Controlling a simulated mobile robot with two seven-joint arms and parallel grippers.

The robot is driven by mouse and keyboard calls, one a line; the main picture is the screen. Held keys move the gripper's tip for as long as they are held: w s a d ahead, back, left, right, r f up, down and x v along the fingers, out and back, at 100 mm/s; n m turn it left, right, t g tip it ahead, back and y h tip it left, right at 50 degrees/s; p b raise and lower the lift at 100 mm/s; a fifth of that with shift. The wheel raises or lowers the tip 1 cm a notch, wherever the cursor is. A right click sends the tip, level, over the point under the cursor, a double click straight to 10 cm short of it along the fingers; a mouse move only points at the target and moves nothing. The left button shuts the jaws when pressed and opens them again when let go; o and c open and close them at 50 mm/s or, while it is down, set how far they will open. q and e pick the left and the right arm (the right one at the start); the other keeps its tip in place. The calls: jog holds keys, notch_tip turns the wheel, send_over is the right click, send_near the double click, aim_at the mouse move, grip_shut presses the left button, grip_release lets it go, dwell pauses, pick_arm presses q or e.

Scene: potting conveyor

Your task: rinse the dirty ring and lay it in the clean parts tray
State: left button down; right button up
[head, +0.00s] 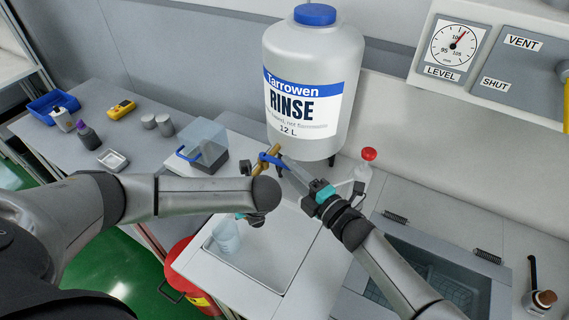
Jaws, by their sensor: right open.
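My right gripper (292,170) is open at the blue lever of the brass tap (270,156) under the rinse carboy (309,105). I cannot tell whether its fingers touch the lever. My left gripper (243,216) points down over the white sink basin (268,272), below the tap, mostly hidden behind my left arm's end. A clear bottle or beaker (227,236) stands at the basin's left side, close to that gripper. I cannot make out the dirty ring; whether the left gripper holds it is hidden. No tray is readable as the clean parts tray.
A red-capped bottle (364,166) stands right of the tap. A recessed well (398,256) lies at right. A red bucket (182,272) stands below the basin.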

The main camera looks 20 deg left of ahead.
aim_at(276, 162)
jog(key=shift+x, duration=1.3)
grip_shut()
dwell(0.7)
